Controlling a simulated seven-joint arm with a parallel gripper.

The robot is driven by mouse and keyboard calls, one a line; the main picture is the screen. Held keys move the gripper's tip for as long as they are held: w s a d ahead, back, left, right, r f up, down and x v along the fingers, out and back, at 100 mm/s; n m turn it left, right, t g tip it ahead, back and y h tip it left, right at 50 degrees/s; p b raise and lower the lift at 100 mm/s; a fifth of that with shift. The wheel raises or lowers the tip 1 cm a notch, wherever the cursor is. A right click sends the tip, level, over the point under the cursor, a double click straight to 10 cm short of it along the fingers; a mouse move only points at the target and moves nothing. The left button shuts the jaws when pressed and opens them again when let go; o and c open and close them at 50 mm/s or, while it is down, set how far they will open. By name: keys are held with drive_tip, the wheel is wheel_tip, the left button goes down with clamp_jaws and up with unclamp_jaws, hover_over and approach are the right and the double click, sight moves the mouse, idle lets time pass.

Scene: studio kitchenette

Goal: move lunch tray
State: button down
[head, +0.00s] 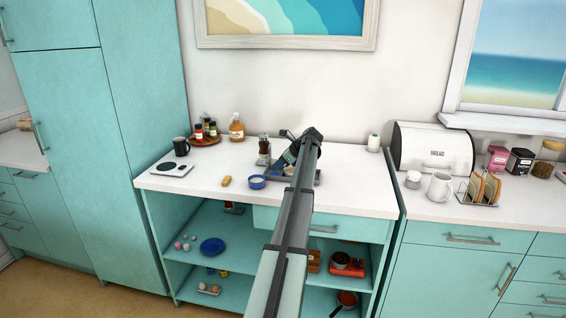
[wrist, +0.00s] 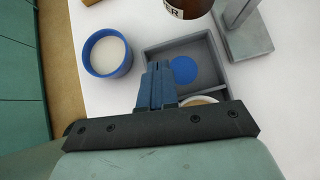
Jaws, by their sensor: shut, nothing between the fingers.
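The lunch tray looks to be the grey rectangular tray (wrist: 206,49) on the white counter; in the head view my arm hides much of it, and a bit of it (head: 274,179) shows beside the blue bowl. A flat blue disc (wrist: 184,70) lies in it. A round, pale-rimmed thing with tan contents (wrist: 200,100) is partly hidden behind my gripper. My gripper (wrist: 158,68) is shut and empty, its fingers over the tray's near left part in the wrist view. I cannot tell whether they touch it. In the head view my gripper (head: 291,152) is over the counter.
A blue bowl with white contents (wrist: 107,54) stands close left of the tray. A brown labelled jar (wrist: 187,5) and a grey stand (wrist: 246,38) are just beyond it. A black mug (head: 181,146) and a white scale (head: 171,168) stand left. Clear counter lies right of my arm (head: 352,190).

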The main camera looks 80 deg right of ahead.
drive_tip(key=shift+x, duration=1.9)
drive_tip(key=w, duration=0.3)
drive_tip(key=shift+w+d, duration=0.1)
drive_tip(key=shift+d, duration=0.15)
